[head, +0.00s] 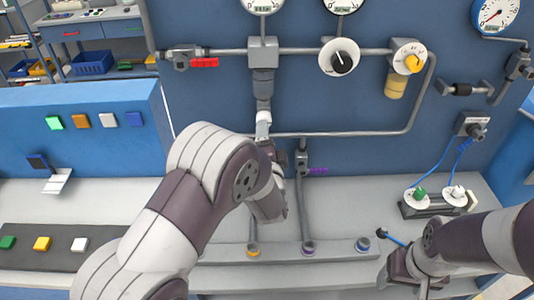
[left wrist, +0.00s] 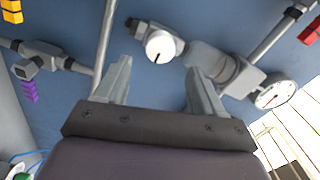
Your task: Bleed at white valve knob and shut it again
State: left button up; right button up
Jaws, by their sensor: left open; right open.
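The white valve knob (left wrist: 160,46) is round with a dark line on its face and sits on a grey pipe fitting. In the left wrist view it is just beyond my left gripper (left wrist: 159,68), roughly between the two spread fingertips and not clasped. In the head view a whitish piece (head: 263,117), seemingly this knob, shows below the grey vertical fitting, just above my left gripper (head: 271,149). My left forearm hides part of the area below. My right gripper (head: 398,277) is open over the bench at the lower right, partly hidden by its arm.
A red lever (head: 204,62), a black knob on a white dial (head: 341,60) and a yellow knob (head: 412,62) are on the upper pipe. A purple handle (head: 317,171) is close to my left gripper's right. A box with green and white plugs (head: 432,207) stands at the right.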

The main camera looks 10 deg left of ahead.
pick_arm(q)
jog(key=v, duration=0.6)
jog(key=shift+r+b, duration=0.1)
jog(key=shift+b, duration=0.2)
